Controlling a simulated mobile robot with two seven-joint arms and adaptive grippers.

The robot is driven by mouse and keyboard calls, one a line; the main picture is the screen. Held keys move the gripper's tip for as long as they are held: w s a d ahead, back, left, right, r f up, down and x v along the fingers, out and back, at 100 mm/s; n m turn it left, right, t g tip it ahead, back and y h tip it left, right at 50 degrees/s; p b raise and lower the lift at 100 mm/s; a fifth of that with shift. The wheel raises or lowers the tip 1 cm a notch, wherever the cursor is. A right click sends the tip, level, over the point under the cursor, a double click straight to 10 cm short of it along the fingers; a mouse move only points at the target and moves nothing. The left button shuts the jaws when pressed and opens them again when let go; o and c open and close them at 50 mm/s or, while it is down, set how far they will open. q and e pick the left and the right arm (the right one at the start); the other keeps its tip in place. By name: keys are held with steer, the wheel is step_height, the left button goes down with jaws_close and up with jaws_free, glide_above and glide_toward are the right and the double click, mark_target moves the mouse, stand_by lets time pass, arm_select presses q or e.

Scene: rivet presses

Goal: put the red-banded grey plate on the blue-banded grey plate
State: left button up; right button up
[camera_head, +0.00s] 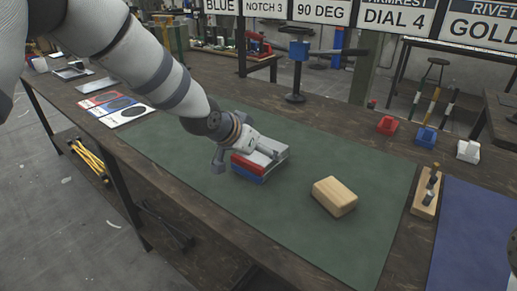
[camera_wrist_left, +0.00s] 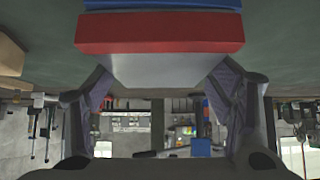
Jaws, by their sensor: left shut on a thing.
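The red-banded grey plate (camera_head: 246,164) lies flat over the blue-banded grey plate (camera_head: 249,176) on the green mat. In the left wrist view the red band (camera_wrist_left: 160,32) meets the blue band (camera_wrist_left: 160,5) with no clear gap, the two edges nearly lined up. My left gripper (camera_head: 246,156) is shut on the red-banded plate, with one finger on each side; its fingers (camera_wrist_left: 160,75) also show in the wrist view. The gripper hides part of the plate's top. My right gripper is not in view.
A wooden block (camera_head: 335,196) stands to the right on the green mat (camera_head: 370,240). A wooden holder (camera_head: 426,192) and a blue mat (camera_head: 475,240) lie farther right. Red, blue and white small fixtures stand at the back right. The mat's front is clear.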

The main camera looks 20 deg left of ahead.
arm_select(q)
steer(key=o, duration=1.8)
steer(key=shift+f, duration=0.1)
steer(key=p+v, duration=0.2)
steer(key=v, duration=1)
steer(key=shift+s+a+p, duration=0.1)
steer(key=shift+p, duration=0.25)
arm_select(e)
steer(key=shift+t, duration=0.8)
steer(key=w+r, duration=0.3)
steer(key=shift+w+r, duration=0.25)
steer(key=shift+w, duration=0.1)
